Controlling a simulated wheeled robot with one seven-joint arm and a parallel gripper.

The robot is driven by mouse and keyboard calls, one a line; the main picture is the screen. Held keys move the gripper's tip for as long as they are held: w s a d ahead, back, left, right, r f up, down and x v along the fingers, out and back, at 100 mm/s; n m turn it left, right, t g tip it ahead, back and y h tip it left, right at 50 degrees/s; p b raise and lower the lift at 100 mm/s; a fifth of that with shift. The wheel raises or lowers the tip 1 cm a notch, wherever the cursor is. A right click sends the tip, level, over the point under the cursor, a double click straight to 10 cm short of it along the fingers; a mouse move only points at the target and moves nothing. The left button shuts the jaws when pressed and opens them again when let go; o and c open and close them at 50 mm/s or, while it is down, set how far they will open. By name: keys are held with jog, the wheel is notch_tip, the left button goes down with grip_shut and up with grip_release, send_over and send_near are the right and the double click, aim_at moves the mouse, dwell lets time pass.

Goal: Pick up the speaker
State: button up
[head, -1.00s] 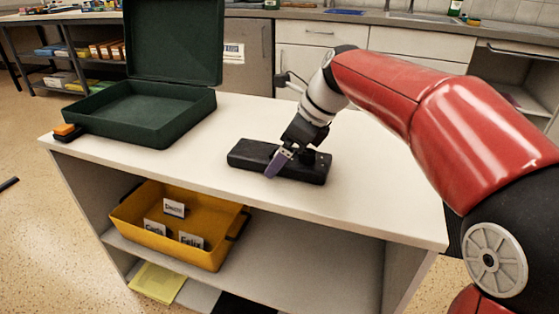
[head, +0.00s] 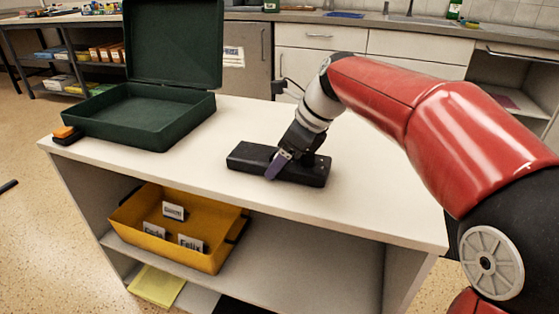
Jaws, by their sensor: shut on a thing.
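The speaker (head: 248,156) is a long black bar on the white top of the shelf unit, right of the green case. My gripper (head: 283,163) comes down on it from the upper right, with one purple-grey finger across its front side near the middle. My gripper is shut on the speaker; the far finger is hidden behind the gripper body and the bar. The speaker looks level and at or very near the tabletop; a gap beneath it cannot be made out.
An open green case (head: 145,125) stands at the left of the white top (head: 375,205), with a black and orange object (head: 66,134) at its corner. A yellow bin (head: 190,249) with name cards sits on the shelf below. The top right of the speaker is clear.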

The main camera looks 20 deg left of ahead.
jog(key=shift+r, duration=0.2)
notch_tip(320, 180, up, 20)
jog(key=p, duration=0.2)
jog(key=shift+f+p, duration=0.15)
jog(key=shift+p, duration=0.15)
